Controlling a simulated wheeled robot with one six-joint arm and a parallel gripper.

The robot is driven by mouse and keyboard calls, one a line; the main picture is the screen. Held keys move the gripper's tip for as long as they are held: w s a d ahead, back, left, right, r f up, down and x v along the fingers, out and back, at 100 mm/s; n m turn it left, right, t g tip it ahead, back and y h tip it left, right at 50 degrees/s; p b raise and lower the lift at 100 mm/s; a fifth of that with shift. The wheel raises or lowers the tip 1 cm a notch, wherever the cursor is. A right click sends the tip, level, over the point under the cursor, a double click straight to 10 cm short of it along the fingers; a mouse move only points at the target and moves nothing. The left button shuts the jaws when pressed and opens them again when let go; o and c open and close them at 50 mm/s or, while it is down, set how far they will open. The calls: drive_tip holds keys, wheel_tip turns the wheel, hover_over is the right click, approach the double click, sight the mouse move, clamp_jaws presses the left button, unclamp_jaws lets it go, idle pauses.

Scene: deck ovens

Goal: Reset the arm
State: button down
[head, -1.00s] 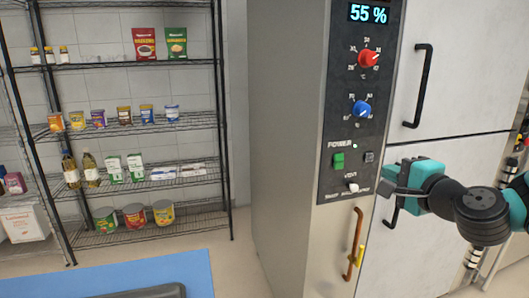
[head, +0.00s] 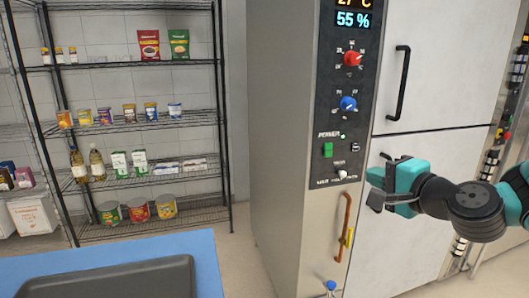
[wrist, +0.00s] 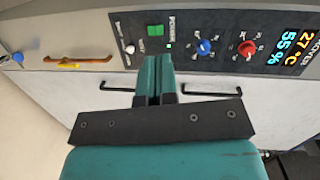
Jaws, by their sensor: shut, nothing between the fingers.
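My gripper (head: 374,192) is in front of the tall cabinet's pale door, just right of the control panel (head: 335,100) in the head view. Its teal fingers are shut with nothing between them, and they show in the wrist view too (wrist: 155,75). The panel carries a red knob (head: 353,58), a blue knob (head: 348,103), a green power switch (head: 328,149) and a white vent switch (head: 342,173). A small green light (head: 343,136) shows by the power label. The display (wrist: 290,52) reads 27 °C and 55 %.
Black door handles (head: 402,82) and a copper-coloured handle (head: 343,225) with a yellow part stick out from the cabinet. A wire shelf (head: 140,126) with groceries stands at the left. A dark tray (head: 110,280) lies on a blue surface (head: 207,262) in front.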

drive_tip(key=s+a+f+n+g+y, duration=0.2)
drive_tip(key=s+a+n+g, duration=0.85)
drive_tip(key=s+n, duration=0.2)
drive_tip(key=s+d+n+g+h, duration=0.1)
drive_tip(key=s+n+g+h, duration=0.1)
drive_tip(key=s, duration=0.5)
drive_tip(key=s+d+f+n+g+h, duration=0.1)
drive_tip(key=s+n+g+h, duration=0.1)
drive_tip(key=s+n, duration=0.2)
drive_tip(key=s, duration=0.3)
drive_tip(key=shift+d+f+g+h, duration=0.2)
drive_tip(key=shift+d+g+h, duration=0.1)
drive_tip(key=shift+d+g, duration=0.1)
drive_tip(key=shift+n, duration=0.25)
